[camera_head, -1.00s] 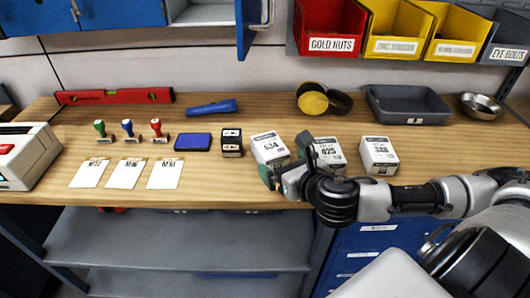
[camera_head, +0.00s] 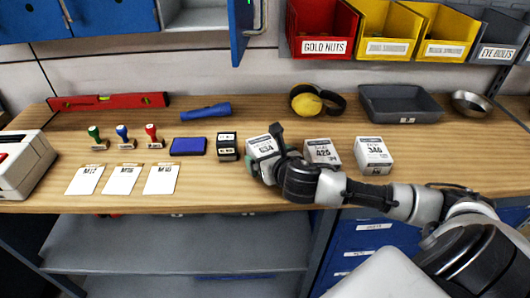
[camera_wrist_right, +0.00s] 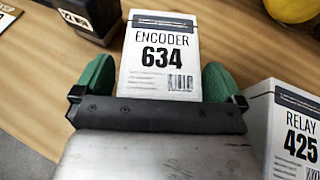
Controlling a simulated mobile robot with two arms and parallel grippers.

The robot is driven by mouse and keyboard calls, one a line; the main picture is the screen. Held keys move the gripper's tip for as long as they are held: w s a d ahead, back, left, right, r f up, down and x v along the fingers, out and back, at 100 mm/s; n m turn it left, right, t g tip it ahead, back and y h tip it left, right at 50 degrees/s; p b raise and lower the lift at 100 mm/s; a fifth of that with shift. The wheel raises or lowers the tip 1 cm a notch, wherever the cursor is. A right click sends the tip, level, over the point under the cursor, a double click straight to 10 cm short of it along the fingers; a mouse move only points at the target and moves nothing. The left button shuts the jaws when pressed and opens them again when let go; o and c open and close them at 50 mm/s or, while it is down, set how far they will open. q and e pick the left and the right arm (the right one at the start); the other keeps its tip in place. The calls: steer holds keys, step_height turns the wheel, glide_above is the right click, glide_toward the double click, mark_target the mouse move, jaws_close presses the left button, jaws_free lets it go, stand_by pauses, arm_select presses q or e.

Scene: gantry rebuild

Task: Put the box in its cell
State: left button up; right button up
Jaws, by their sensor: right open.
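A white box marked ENCODER 634 (camera_wrist_right: 160,52) lies between the two green fingertips of my right gripper (camera_wrist_right: 160,84) in the right wrist view. The gripper is open, with a finger on either side of the box. In the head view the 634 box (camera_head: 261,145) stands on the workbench, partly hidden by my right gripper (camera_head: 266,160). The box marked 425 (camera_head: 322,152) and the box marked 346 (camera_head: 373,154) stand to its right. My left gripper is not in view.
The RELAY 425 box (camera_wrist_right: 290,135) is close beside the right finger. A black stamp block (camera_head: 228,147) stands left of the 634 box. Behind are a grey tray (camera_head: 400,104), ear muffs (camera_head: 312,102) and a blue torch (camera_head: 205,112). Bins (camera_head: 325,30) hang above.

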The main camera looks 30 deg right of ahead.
steer(key=shift+w+f, duration=0.15)
steer(key=shift+w, duration=0.2)
steer(key=shift+c, duration=0.3)
steer(key=c, duration=1)
steer(key=shift+c, duration=0.4)
steer(key=shift+r, duration=0.2)
